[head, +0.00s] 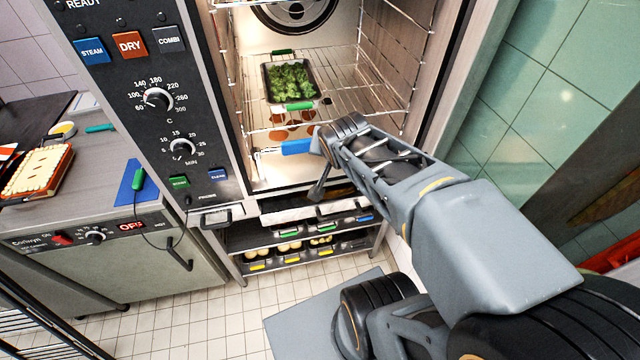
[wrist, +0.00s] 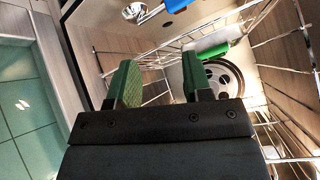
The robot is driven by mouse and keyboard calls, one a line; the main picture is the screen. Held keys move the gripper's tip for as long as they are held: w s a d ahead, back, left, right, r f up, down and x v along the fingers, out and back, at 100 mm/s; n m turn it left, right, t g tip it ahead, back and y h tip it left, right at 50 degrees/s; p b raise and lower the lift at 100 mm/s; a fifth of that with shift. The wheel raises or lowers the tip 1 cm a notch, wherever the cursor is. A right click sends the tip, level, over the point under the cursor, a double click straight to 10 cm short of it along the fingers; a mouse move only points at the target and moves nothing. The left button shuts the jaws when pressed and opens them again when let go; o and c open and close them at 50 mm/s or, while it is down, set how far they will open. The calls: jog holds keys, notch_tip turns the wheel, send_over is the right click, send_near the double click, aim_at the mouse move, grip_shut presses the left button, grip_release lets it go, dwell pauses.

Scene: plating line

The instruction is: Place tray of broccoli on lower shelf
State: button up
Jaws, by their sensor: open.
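The tray of broccoli (head: 267,88) is dark, with green florets (head: 290,80) and a green handle at its front and back. It sits on a wire rack inside the open oven. A green handle (wrist: 213,52) shows beyond my fingers in the wrist view. My gripper (wrist: 158,72) is open and empty, with green pads apart, and faces into the oven. In the head view, its wrist part is at the oven mouth, in front of and below the broccoli tray. Its fingertips are hard to make out there.
Orange-brown rounds (head: 278,134) lie lower in the oven, behind a blue handle (head: 297,146). The oven's control panel (head: 160,110) borders the left side. A floor-level rack (head: 290,255) below holds small trays. A counter (head: 90,185) stands left; tiled wall right.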

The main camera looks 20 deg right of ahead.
jog(key=s+a+n+g+y, duration=0.2)
jog(key=s+a+n+g, duration=0.1)
jog(key=s+a+n, duration=0.3)
jog(key=shift+s+a+f+n+g+y, duration=0.3)
jog(key=shift+s+f+n+g, duration=0.15)
jog(key=shift+s, duration=0.8)
